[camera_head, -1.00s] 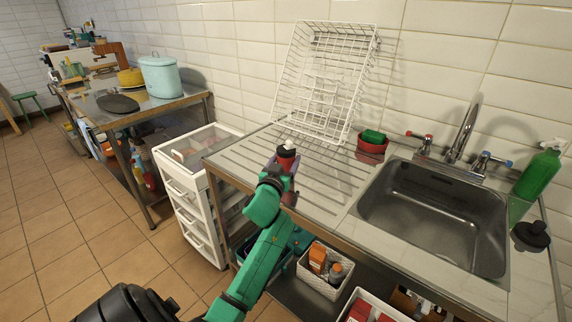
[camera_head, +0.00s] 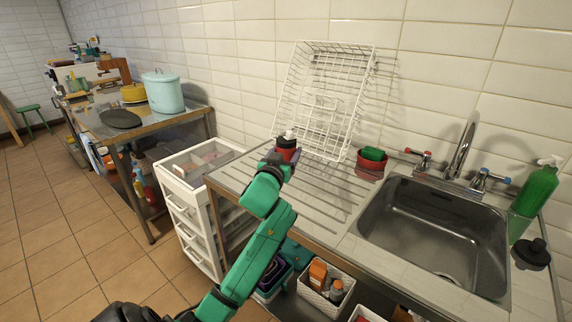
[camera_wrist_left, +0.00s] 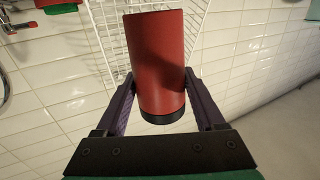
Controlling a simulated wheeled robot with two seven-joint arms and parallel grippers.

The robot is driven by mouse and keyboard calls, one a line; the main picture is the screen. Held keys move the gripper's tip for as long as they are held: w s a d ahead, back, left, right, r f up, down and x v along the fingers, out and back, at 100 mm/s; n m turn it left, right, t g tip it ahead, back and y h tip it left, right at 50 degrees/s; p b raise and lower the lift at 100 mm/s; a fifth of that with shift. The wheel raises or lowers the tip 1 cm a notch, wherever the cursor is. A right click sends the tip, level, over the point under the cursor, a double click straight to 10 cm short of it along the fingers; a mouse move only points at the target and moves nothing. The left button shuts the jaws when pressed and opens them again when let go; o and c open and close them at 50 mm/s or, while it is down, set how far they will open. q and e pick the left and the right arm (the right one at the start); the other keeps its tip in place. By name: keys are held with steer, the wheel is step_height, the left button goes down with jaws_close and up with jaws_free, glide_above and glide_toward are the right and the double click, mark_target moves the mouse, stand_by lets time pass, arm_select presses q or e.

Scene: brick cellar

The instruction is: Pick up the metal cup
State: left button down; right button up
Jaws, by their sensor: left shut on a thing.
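The metal cup (camera_head: 287,150) is a red cylinder at the far left of the drainboard, in front of the wire rack, with a white and dark top in the head view. In the left wrist view the red cup (camera_wrist_left: 157,62) stands between the two purple fingers and shows a black band at its near end. My left gripper (camera_head: 281,159) is shut on it, with one finger on each side. Whether the cup is clear of the counter cannot be told. My right gripper is not in view.
A white wire rack (camera_head: 322,95) leans on the wall behind the cup. A red bowl (camera_head: 370,170) with a green sponge stands right of it. The sink (camera_head: 435,240) is at right. The ribbed drainboard (camera_head: 318,205) between is clear. A white drawer cart (camera_head: 181,178) stands left.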

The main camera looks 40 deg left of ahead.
arm_select(q)
step_height(320, 180, up, 11)
stand_by(0.5)
